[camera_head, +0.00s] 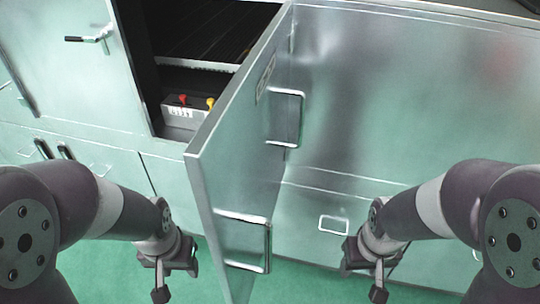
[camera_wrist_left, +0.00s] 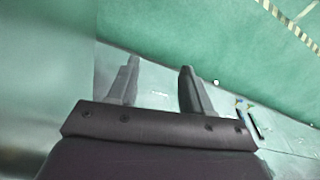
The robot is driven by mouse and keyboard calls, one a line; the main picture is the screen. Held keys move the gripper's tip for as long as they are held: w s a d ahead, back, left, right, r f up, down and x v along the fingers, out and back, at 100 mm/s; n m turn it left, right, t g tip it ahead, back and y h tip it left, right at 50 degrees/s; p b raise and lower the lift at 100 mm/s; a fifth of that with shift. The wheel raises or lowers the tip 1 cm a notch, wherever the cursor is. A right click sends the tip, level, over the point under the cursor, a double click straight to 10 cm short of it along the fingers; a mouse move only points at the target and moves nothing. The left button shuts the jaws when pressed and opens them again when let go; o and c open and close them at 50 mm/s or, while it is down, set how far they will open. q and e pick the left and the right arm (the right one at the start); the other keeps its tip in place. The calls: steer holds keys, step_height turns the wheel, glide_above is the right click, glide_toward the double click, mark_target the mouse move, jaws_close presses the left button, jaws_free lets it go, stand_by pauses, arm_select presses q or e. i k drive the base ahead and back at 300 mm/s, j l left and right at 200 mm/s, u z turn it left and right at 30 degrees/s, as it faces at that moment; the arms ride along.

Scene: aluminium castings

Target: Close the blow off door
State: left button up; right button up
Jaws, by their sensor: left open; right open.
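The blow off door (camera_head: 240,165) is a grey metal panel standing open in the head view, swung out towards me from the cabinet. One bar handle (camera_head: 270,242) is low on its face, and another handle (camera_head: 300,118) shows higher up near the far side. My left gripper (camera_head: 168,272) is left of the door, apart from it, with empty jaws. In the left wrist view its two dark fingers (camera_wrist_left: 158,85) are spread with nothing between them. My right gripper (camera_head: 374,272) is right of the door, pointing down, empty and apart from it.
Beside the door is a dark cabinet opening (camera_head: 200,50) with a grey box (camera_head: 183,116) bearing a red and a yellow button. Closed panels (camera_head: 70,70) stand to the left, a large metal panel (camera_head: 410,100) to the right. Green floor (camera_head: 120,270) is below.

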mark_target(235, 161)
steer(key=k+l+u, duration=0.1)
steer(key=k+l, duration=0.25)
steer(key=l, duration=0.35)
steer(key=k+l+u, duration=0.1)
steer(key=l, duration=0.3)
steer(key=k+l, duration=0.15)
steer(key=l, duration=0.2)
